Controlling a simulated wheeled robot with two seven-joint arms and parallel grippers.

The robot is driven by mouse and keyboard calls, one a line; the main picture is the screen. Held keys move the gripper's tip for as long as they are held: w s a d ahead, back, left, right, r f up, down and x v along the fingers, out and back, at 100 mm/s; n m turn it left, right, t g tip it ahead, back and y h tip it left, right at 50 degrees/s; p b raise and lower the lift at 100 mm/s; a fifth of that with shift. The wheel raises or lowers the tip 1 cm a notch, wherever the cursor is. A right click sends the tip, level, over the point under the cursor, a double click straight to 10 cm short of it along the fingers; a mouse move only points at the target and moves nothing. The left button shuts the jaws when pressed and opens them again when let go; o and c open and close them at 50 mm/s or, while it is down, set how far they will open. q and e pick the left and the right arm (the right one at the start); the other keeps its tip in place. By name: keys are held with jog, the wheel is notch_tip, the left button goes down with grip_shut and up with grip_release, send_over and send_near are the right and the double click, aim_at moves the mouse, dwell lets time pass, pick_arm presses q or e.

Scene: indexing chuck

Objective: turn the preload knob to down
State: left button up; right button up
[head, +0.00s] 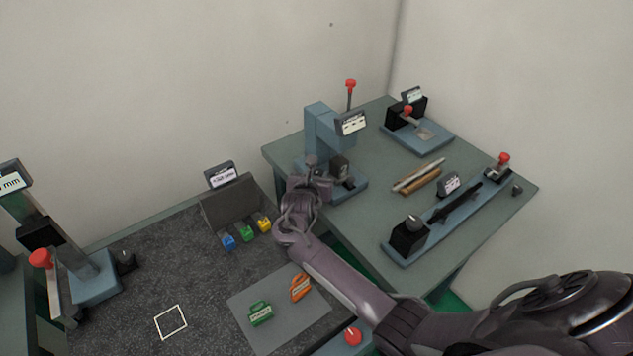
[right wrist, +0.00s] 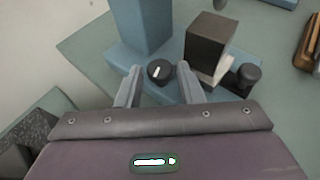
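A round black knob (right wrist: 160,72) with a white pointer mark stands on the blue-grey base of a fixture, which fits the preload knob, though I cannot read a label on it. In the right wrist view the white mark points up and slightly right. My right gripper (right wrist: 158,72) is open, with one finger on each side of this knob and a visible gap at the fingertips. In the head view my right gripper (head: 311,172) is at the front left of the blue-grey fixture (head: 322,135), and it hides the knob. My left gripper is not in view.
A dark block (right wrist: 208,45) stands right of the knob, close to the right finger, with a second black knob (right wrist: 248,74) beyond it. A fixture with a red-topped lever (head: 407,112) and a long blue rail (head: 400,255) share the table. Colored blocks (head: 246,233) sit left.

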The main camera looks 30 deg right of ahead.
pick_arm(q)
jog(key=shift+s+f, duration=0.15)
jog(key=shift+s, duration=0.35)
pick_arm(e)
jog(key=shift+w+d, duration=0.1)
jog(key=shift+c, duration=0.3)
jog(key=c, duration=0.6)
